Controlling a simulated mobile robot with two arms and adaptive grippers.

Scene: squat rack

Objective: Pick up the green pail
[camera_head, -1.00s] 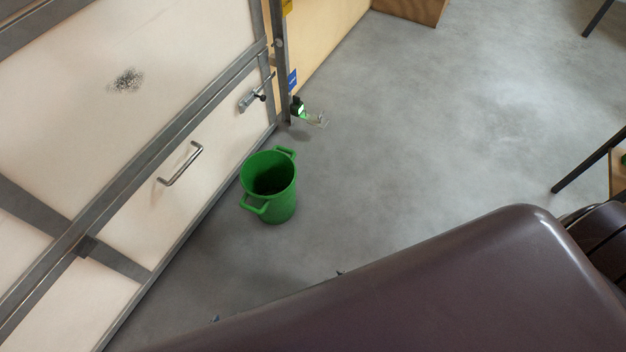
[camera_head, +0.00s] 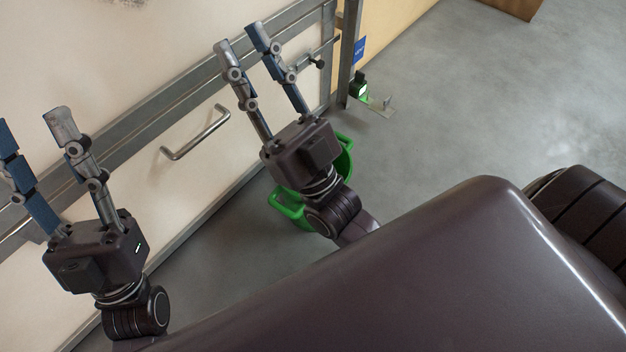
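The green pail (camera_head: 344,163) stands on the floor beside the pale panelled door, mostly hidden behind my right gripper. Its right wall and one loop handle at the lower left show around the gripper body. My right gripper (camera_head: 240,38) is above and in front of the pail in this view, with its two fingers apart and nothing between them; they point up toward the door. My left gripper (camera_head: 31,118) is at the left edge, also with fingers apart and empty, in front of the door and away from the pail.
The door's pull handle (camera_head: 196,134) and metal frame lie between and behind the grippers. The grey floor (camera_head: 470,110) right of the pail is clear.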

